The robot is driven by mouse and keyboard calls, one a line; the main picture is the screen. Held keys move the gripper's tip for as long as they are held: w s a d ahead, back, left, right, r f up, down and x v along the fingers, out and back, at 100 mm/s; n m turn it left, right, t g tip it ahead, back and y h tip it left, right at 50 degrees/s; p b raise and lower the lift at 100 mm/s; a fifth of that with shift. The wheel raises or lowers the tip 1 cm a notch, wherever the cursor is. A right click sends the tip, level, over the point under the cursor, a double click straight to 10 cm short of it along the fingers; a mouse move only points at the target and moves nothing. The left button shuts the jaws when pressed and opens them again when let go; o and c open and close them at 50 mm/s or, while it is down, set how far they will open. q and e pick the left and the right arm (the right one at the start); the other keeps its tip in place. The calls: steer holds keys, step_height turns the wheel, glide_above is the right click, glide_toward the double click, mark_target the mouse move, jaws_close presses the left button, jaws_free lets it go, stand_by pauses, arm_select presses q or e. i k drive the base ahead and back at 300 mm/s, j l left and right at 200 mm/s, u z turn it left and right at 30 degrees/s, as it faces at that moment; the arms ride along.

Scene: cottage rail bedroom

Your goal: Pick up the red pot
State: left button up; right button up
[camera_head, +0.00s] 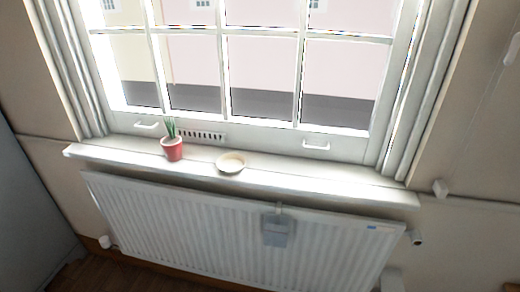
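The red pot (172,149) stands upright on the white window sill (330,180), left of the middle. A green plant (171,128) with narrow upright leaves grows out of it. Nothing hides the pot, and nothing touches it from the sides. Neither of my grippers shows in the head view.
A shallow cream dish (231,162) sits on the sill to the right of the pot. A white radiator (180,220) is below the sill, with a grey-blue container (277,231) hanging on its front. The paned window rises behind. The sill's right part is clear.

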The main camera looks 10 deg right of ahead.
mark_target(171, 145)
steer(key=i+l, duration=0.75)
steer(key=l+z, duration=0.05)
steer(key=l, duration=0.1)
